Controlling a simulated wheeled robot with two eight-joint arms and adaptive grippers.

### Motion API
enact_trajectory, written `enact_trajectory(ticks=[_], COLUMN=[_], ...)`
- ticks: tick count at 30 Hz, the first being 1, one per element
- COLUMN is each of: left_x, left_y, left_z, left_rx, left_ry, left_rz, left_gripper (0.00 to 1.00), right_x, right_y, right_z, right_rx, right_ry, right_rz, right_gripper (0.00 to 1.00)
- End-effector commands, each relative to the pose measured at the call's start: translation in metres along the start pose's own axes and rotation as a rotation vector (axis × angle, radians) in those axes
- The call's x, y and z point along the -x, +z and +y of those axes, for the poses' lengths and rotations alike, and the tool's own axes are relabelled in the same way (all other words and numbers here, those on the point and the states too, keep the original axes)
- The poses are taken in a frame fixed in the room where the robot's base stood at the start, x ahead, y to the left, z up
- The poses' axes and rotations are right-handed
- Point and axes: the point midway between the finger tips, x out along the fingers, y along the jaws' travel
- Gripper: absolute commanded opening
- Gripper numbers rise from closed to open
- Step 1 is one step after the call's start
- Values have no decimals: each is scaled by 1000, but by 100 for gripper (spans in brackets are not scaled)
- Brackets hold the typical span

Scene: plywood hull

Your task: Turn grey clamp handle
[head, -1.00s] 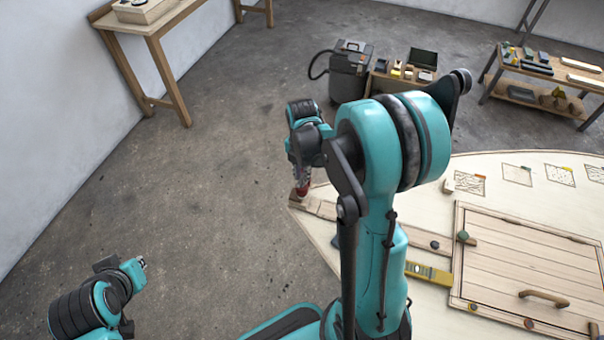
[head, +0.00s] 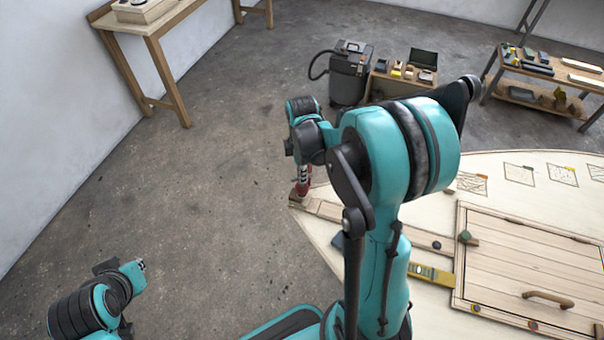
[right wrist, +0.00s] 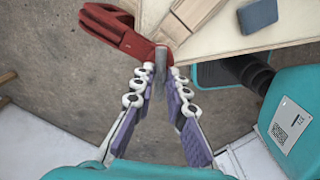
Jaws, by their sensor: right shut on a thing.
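The red clamp (right wrist: 122,30) sits at the edge of the pale plywood panel (right wrist: 225,40) in the right wrist view. Its grey handle (right wrist: 160,58) stands between the fingertips of my right gripper (right wrist: 159,80), which is shut on it. In the head view my right gripper (head: 303,176) is small, at the panel's left corner, with a bit of red under it. My right arm hides part of the panel there. My left gripper (head: 140,265) is at the lower left, over bare floor, away from the clamp. Its jaws are too small to read.
A blue-grey block (right wrist: 257,15) lies on the panel near the clamp. A yellow level (head: 430,273) and a wooden hatch with a handle (head: 547,299) lie to the right. A black vacuum (head: 350,70) and low shelves stand behind. The floor at left is clear.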

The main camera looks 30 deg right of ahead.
Motion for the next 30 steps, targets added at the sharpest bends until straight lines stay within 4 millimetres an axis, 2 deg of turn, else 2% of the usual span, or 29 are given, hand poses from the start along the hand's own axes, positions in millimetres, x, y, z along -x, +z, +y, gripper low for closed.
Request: enact_trajectory(ticks=[30], left_x=[-8], left_y=[6], left_z=[0], left_rx=[0], left_ry=[0], left_rz=[0], left_gripper=[0], right_x=[0], right_y=[0], right_z=[0], right_rx=[-962], right_ry=[0], right_rz=[0], right_gripper=[0])
